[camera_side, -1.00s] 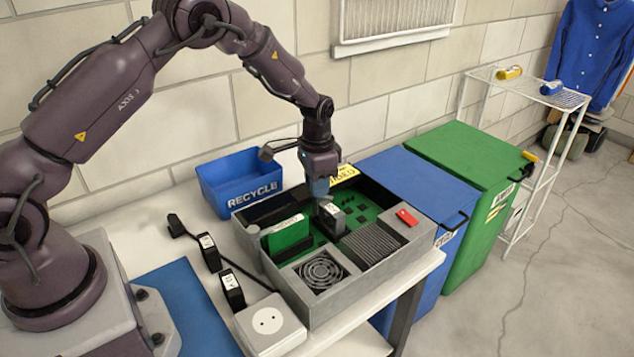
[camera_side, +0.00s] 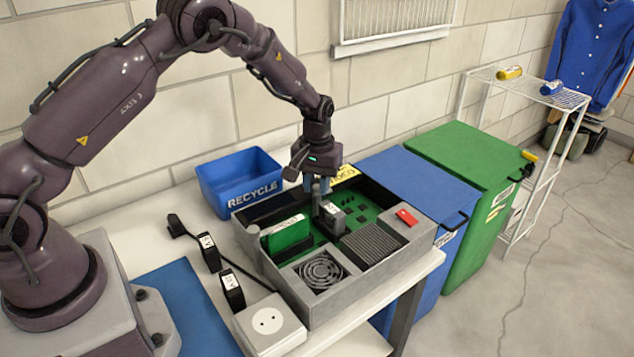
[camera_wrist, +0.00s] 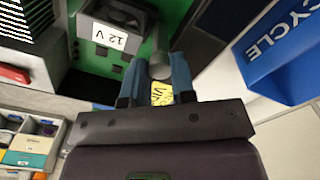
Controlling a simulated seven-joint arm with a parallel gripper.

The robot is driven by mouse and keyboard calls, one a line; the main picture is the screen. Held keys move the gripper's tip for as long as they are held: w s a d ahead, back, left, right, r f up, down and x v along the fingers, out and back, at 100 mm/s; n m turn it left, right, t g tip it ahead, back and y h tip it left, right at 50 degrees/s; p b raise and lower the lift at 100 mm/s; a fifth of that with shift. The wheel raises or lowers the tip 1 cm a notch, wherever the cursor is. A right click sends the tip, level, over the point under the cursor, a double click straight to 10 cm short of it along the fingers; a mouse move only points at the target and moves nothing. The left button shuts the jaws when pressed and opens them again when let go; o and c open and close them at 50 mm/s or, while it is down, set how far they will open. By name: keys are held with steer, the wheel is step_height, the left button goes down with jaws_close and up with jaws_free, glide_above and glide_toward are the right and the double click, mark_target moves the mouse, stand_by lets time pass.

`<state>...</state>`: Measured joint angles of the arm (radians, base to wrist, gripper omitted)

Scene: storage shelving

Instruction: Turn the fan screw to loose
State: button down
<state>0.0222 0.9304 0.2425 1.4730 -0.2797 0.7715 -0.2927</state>
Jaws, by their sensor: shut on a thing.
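The fan (camera_side: 320,272) is a round grille at the near end of the open grey case (camera_side: 372,275). My gripper (camera_side: 317,187) is low over the middle of the case, pointing down, well behind the fan grille. In the wrist view its two blue fingers (camera_wrist: 159,67) are shut on a grey, round-topped post (camera_wrist: 159,70), which looks like the screw. The post (camera_side: 316,199) stands upright beside a dark block labelled 12 V (camera_wrist: 108,36), also visible in the side view (camera_side: 332,219). The post's lower end is hard to make out.
A green card (camera_side: 287,236) stands in the case, left of my gripper. A ribbed grey block (camera_side: 368,243) and a red part (camera_side: 406,217) are to the right. The blue recycle bin (camera_side: 240,184) is behind left. Two black adapters and a white socket box (camera_side: 269,322) lie in front.

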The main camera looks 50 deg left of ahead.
mark_target(317, 186)
steer(key=shift+n, duration=0.8)
steer(key=c, duration=0.9)
jaws_free()
steer(key=shift+c, duration=0.2)
steer(key=shift+r, duration=0.15)
step_height(317, 186, up, 13)
